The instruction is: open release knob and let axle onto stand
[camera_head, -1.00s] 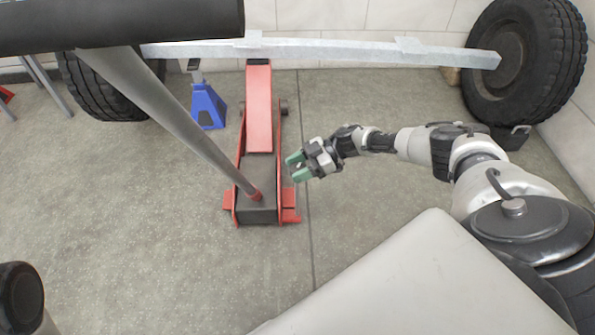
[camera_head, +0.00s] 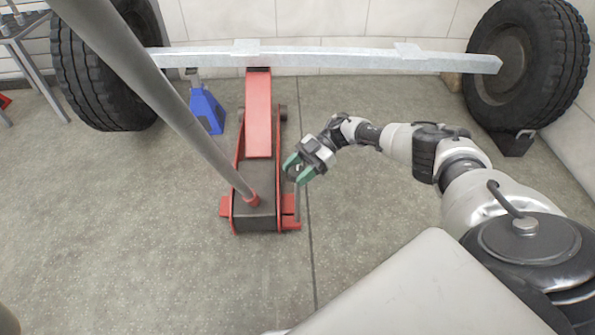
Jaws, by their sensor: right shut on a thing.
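The red floor jack (camera_head: 258,130) stands on the floor, its far end under the grey axle (camera_head: 330,57). Its long grey handle (camera_head: 190,125) rises to the upper left. The blue stand (camera_head: 206,108) is left of the jack, its post beneath the axle; I cannot tell whether they touch. My right gripper (camera_head: 296,170), with green fingertips, is at the jack's near right side. It is shut on the release knob (camera_head: 298,204), seen as a thin grey upright rod beside the jack's base. The fingers hide the rod's top. My left gripper is out of view.
Large black tyres stand at the left (camera_head: 105,70) and right (camera_head: 530,65) ends of the axle. A dark wheel chock (camera_head: 514,143) sits by the right tyre. A metal rack (camera_head: 30,50) is at the far left.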

